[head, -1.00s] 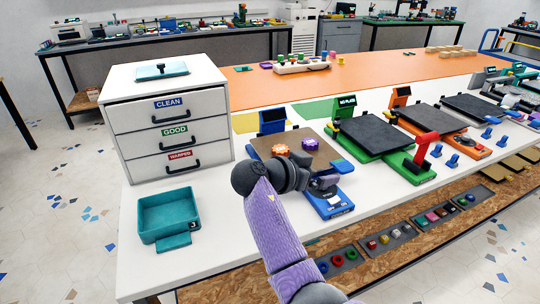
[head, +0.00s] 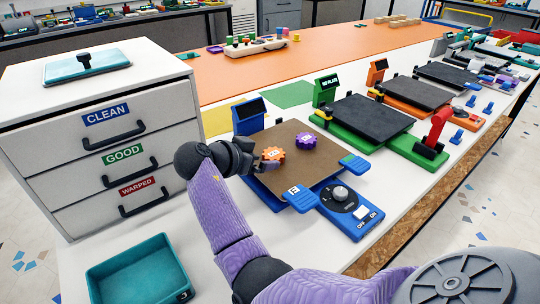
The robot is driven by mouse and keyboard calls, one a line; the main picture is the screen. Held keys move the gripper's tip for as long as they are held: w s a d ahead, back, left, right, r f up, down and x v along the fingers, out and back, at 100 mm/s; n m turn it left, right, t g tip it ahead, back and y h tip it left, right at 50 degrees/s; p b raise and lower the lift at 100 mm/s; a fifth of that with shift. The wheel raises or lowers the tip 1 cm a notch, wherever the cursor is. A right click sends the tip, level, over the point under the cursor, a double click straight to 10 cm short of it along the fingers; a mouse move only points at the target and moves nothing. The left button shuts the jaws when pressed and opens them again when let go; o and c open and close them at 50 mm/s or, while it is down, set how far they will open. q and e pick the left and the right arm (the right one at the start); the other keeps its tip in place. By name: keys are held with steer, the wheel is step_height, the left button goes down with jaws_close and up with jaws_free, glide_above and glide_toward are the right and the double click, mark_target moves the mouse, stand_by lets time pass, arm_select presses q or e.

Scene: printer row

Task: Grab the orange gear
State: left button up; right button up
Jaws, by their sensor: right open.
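The orange gear (head: 273,153) lies on the brown plate (head: 312,173) of the blue printer, near the plate's left edge. A purple gear (head: 303,141) lies just right of it, a small gap apart. My right gripper (head: 262,163) reaches in from the left at the near-left side of the orange gear. It is open, with its dark fingertips close to the gear; whether they touch it is too small to tell. My left gripper is not in view.
The blue printer's display (head: 249,114) stands behind the plate and its control box (head: 351,210) sits in front. A drawer cabinet (head: 105,125) stands at the left, with a teal bin (head: 140,270) before it. A green printer (head: 372,122) stands to the right.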

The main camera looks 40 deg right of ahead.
mark_target(271, 155)
steer(key=b+x, duration=0.1)
steer(key=x, duration=0.2)
steer(key=shift+w+d+f, duration=0.15)
steer(key=shift+d+f, duration=0.1)
steer(key=shift+d, duration=0.05)
steer(key=shift+d+f, duration=0.1)
steer(key=shift+d, duration=0.2)
steer(key=shift+c, duration=0.9)
steer(key=c, duration=0.9)
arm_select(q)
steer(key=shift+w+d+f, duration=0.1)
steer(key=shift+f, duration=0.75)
